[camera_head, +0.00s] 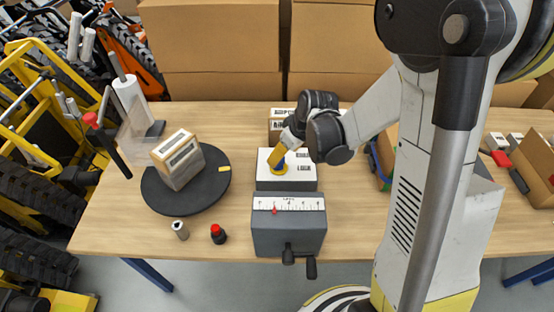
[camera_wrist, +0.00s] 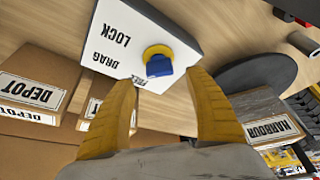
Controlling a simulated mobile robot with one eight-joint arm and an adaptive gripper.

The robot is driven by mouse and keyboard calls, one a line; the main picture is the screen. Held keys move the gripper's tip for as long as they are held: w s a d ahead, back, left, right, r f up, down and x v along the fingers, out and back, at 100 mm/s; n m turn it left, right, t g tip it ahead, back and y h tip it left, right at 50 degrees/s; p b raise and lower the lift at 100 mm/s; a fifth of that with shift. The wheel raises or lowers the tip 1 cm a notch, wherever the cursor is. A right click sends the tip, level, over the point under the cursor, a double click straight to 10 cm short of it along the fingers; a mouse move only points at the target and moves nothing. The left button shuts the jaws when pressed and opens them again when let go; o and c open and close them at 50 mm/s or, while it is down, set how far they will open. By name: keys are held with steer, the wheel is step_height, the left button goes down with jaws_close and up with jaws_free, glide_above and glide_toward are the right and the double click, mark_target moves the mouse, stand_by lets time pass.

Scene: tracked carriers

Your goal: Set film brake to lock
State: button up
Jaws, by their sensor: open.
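The film brake is a white box (camera_head: 300,178) on the table. It also shows in the wrist view (camera_wrist: 185,25), with the labels LOCK, DRAG and a partly covered FREE. Its knob (camera_wrist: 158,62) has a yellow round base and a blue handle. The handle lies towards the lower side of the base, nearest the FREE label; its exact setting is hard to tell. My gripper (camera_wrist: 161,78) is open, its yellow fingers to either side of the knob and apart from it. In the head view my gripper (camera_head: 279,155) is above the box and hides much of the knob.
A grey box with a scale and red pointer (camera_head: 288,232) stands in front of the brake. A black turntable (camera_head: 210,190) carrying a carton (camera_head: 177,160) is to the left. Cartons (camera_wrist: 30,90) stand behind the brake. A spool (camera_head: 181,230) and red-topped knob (camera_head: 218,234) are near the front edge.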

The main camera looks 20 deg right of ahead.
steer(key=b+x, duration=0.1)
steer(key=x, duration=0.4)
steer(key=shift+c, duration=0.2)
steer(key=c, duration=1.1)
